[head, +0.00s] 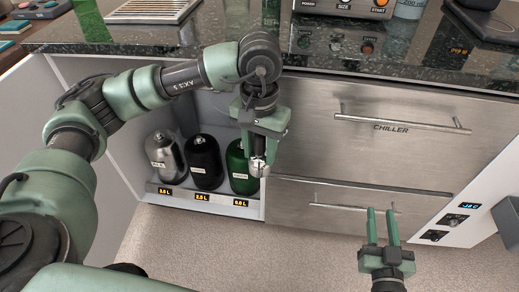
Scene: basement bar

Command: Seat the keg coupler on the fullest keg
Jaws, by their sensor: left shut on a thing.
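Three kegs stand in a row in an open cabinet bay: a silver keg (164,160), a black keg (203,163) and a green keg (239,167). Each has a lit litre readout on the ledge below it; the digits are too small to read surely. My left gripper (258,160) points down in front of the green keg's right side, partly hiding it. It is shut on a small metallic piece, seemingly the keg coupler (258,168). Whether the coupler touches the green keg cannot be told. My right gripper (382,212) is open and empty before the lower drawer.
The steel chiller drawers (390,135) with bar handles stand right of the bay. The dark stone counter (330,55) overhangs above, with a slotted tray (155,10) on it. A white door (30,110) stands open at left. The floor (220,240) in front is clear.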

